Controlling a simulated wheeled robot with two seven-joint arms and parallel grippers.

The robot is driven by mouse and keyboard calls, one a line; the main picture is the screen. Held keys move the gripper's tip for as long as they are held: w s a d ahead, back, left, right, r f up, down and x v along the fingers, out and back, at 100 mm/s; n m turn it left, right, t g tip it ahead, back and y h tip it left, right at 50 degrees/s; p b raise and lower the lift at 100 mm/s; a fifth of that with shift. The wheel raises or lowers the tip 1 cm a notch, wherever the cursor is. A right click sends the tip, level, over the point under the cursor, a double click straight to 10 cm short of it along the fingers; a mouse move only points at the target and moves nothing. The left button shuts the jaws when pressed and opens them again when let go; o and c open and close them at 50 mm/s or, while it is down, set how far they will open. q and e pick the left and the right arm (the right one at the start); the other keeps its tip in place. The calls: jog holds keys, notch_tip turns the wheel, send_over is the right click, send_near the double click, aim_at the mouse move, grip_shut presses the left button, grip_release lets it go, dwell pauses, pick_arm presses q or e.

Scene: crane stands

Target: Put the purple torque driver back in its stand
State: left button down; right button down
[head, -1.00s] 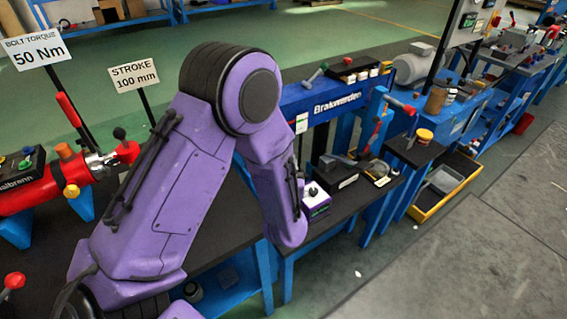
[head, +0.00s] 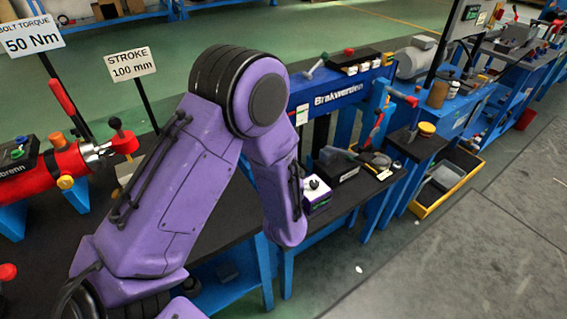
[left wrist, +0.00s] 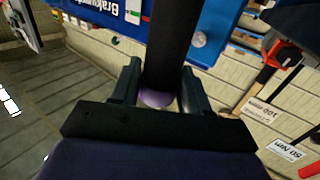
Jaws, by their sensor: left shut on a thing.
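My left gripper (left wrist: 158,88) shows in the left wrist view, shut on a dark upright cylinder with a purple end (left wrist: 157,98), which looks like the purple torque driver. In the head view my own purple arm hides this gripper and what it holds. A small purple and white box with a black knob (head: 317,194) stands on the dark bench (head: 345,190), just right of my forearm. I cannot tell which thing is the driver's stand. My right gripper is in neither view.
A blue Brakwerden beam frame (head: 340,92) stands behind the box. A red cylinder tool (head: 55,172) lies on the left, below the torque sign (head: 32,37) and stroke sign (head: 132,65). A yellow-edged tray (head: 448,185) sits at the right. Open floor (head: 470,260) lies front right.

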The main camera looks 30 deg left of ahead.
pick_arm(q)
jog(key=shift+f+b, duration=0.65)
jog(key=shift+f, duration=0.25)
jog(key=shift+c, duration=2.3)
grip_release()
jog(key=shift+r, duration=0.1)
jog(key=shift+s+d, duration=0.1)
jog(key=p+v, duration=0.1)
jog(key=v, duration=0.4)
